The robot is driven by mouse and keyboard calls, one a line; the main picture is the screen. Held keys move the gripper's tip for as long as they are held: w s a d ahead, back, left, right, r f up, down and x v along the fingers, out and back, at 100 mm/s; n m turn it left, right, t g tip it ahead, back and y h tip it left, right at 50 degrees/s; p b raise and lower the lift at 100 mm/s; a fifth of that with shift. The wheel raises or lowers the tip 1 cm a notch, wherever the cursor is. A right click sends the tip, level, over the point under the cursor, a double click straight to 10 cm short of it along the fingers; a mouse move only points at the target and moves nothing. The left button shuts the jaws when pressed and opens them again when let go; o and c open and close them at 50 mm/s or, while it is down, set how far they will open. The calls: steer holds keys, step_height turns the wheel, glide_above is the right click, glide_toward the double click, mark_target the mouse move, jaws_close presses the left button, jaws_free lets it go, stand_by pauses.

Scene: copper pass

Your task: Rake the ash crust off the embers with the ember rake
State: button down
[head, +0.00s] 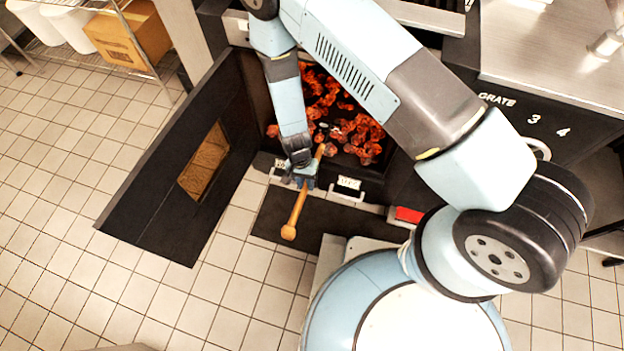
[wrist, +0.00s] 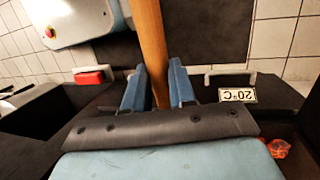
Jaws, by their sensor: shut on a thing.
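The ember rake (head: 297,211) has a wooden handle with a rounded knob end. My gripper (head: 304,178) is shut on this handle at the front of the open firebox. In the wrist view the handle (wrist: 152,45) runs between the two blue fingers of my gripper (wrist: 159,85). The handle's knob end points out of the firebox toward my base. The rake's head is hidden or cannot be made out. The embers (head: 345,125) glow orange-red inside the firebox, with some greyish pieces among them. A separate ash crust is hard to tell apart.
The open oven door (head: 160,180) with a window stands left of the firebox. A label plate (head: 347,184) and a red block (head: 408,215) are on the front edge. A steel counter (head: 560,60) is at right. Tiled floor (head: 150,290) is clear at lower left.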

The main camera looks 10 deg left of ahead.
mark_target(300, 197)
steer(key=shift+s+a, duration=0.2)
steer(key=shift+s, duration=2.75)
steer(key=shift+r, duration=0.15)
steer(key=shift+r, duration=1.3)
steer(key=shift+w+d, duration=0.2)
steer(key=shift+w, duration=2.3)
steer(key=shift+w+d, duration=0.2)
steer(key=shift+w, duration=2.35)
steer(key=shift+w+d, duration=0.2)
steer(key=shift+w, duration=2.3)
steer(key=shift+f, duration=1.55)
steer(key=shift+s, duration=0.15)
steer(key=shift+s+a+f, duration=0.1)
steer(key=shift+s+a, duration=0.1)
steer(key=shift+s, duration=2.25)
steer(key=shift+s+a, duration=0.2)
steer(key=shift+s, duration=2.3)
steer(key=shift+s+a+f, duration=0.1)
steer(key=shift+s+a, duration=0.1)
steer(key=shift+s, duration=2.25)
